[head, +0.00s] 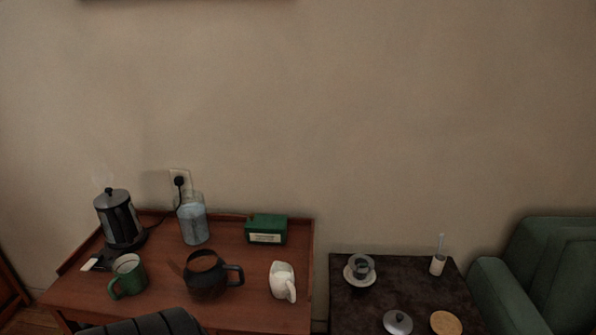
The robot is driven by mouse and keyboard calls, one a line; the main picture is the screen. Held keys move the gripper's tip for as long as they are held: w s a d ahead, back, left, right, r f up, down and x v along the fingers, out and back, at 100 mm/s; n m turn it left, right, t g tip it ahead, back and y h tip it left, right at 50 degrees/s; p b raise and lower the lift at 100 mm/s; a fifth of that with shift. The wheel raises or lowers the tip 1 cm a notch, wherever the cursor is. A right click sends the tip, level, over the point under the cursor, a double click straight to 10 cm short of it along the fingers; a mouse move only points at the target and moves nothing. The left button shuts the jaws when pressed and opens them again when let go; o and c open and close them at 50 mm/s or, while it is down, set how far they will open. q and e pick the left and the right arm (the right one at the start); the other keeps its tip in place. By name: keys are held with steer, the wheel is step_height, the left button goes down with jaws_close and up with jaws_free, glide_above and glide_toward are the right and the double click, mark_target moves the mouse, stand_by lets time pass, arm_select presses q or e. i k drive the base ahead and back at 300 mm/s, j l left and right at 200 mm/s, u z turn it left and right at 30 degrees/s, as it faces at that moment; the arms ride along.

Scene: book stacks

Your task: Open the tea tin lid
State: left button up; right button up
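The tea tin (266,229) is a green box with a pale label on its front. It stands at the back right of the wooden table (262,303), close to the wall. Its green top looks shut. Neither of my grippers shows in the head view.
The table also holds a kettle (119,219), a clear water bottle (193,222), a green mug (127,275), a dark open teapot (205,272) and a white pitcher (283,281). A dark side table (367,312) with a cup on a saucer stands to the right, beside a green armchair (545,265).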

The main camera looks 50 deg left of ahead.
mark_target(263, 222)
steer(key=u, duration=1.9)
